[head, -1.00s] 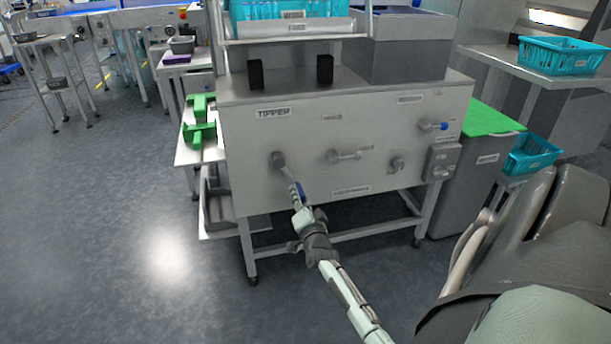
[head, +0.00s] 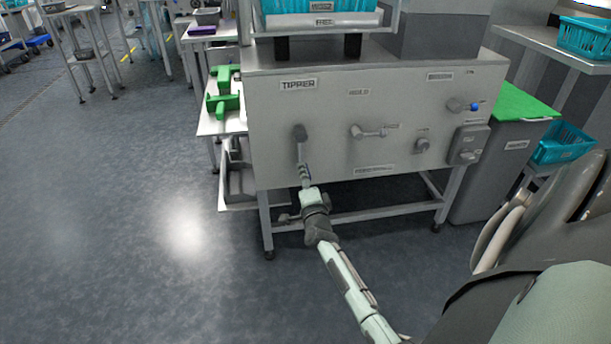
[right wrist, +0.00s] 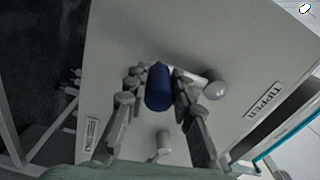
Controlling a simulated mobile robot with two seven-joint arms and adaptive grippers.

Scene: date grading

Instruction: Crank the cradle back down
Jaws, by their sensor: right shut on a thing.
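The tipper (head: 400,90) is a grey metal cabinet on legs, also seen in the right wrist view (right wrist: 200,45). Its crank (head: 301,140) sits at the left of the front panel, with its arm pointing down. My right gripper (head: 306,181) is shut on the crank's blue handle (right wrist: 158,90), which stands between its fingers in the right wrist view. The cradle (head: 320,22) shows at the top edge, close above two black posts (head: 282,48), with a teal crate (head: 318,5) on it. The cradle's top is cut off. My left gripper is not in view.
A small lever (head: 370,132), a knob (head: 422,145) and a blue-tipped lever (head: 462,105) sit right of the crank. A side table (head: 211,122) with green pieces stands left. A green-lidded bin (head: 490,165) stands right. The floor at left is clear.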

